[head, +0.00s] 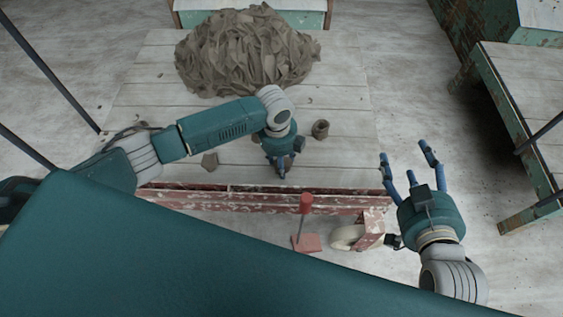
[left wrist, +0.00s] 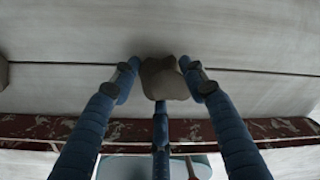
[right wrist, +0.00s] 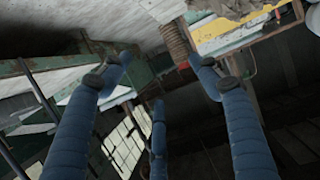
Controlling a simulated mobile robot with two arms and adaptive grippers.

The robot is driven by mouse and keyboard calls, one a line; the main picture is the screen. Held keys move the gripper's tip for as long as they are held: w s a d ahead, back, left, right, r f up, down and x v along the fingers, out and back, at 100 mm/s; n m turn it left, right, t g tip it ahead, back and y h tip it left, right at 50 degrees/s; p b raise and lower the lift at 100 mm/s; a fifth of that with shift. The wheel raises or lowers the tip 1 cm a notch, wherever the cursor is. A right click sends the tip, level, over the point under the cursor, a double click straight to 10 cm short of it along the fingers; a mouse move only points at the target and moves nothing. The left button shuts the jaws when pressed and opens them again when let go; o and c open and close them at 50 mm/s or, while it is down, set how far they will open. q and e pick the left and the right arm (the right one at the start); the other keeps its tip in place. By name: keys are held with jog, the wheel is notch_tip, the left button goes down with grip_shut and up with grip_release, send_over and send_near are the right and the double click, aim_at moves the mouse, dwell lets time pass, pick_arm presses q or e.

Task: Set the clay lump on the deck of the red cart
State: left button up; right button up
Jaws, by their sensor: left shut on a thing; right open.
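My left gripper (head: 280,172) points down over the pale plank deck (head: 130,110) behind a worn red front beam (head: 220,200), which I take to be the red cart. In the left wrist view it is shut on a grey-brown clay lump (left wrist: 165,80), with its fingers around it. The hand hides this lump in the head view. I cannot tell whether the lump touches the planks. My right gripper (head: 408,160) is open and empty, right of the deck. In the right wrist view its fingers hold nothing.
A large heap of clay trimmings (head: 245,52) covers the back of the deck. Smaller clay pieces lie at its right (head: 320,129) and left front (head: 209,162). A green-edged table (head: 530,100) stands at right.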

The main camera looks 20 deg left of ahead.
pick_arm(q)
jog(key=o, duration=1.2)
jog(key=shift+f, duration=0.1)
jog(key=shift+o, duration=0.2)
pick_arm(e)
jog(key=shift+r, duration=0.1)
pick_arm(q)
jog(key=shift+r, duration=0.25)
notch_tip(320, 180, up, 5)
jog(key=shift+s+a+r+p, duration=0.1)
jog(key=shift+r+p, duration=0.1)
jog(key=shift+p, duration=0.9)
notch_tip(320, 180, up, 6)
jog(key=p, duration=0.2)
jog(key=shift+s+r, duration=0.15)
jog(key=shift+s, duration=0.05)
pick_arm(e)
jog(key=s+d+f+g+h, duration=0.1)
jog(key=s+d+f+g, duration=0.2)
jog(key=s, duration=0.6)
jog(key=s+d+f+g+h, duration=0.1)
jog(key=s+d+f+g, duration=0.2)
jog(key=s+f+g, duration=0.4)
jog(key=shift+s+f+m+h, duration=0.3)
jog(key=shift+s+f+h, duration=0.1)
jog(key=shift+s+f, duration=0.75)
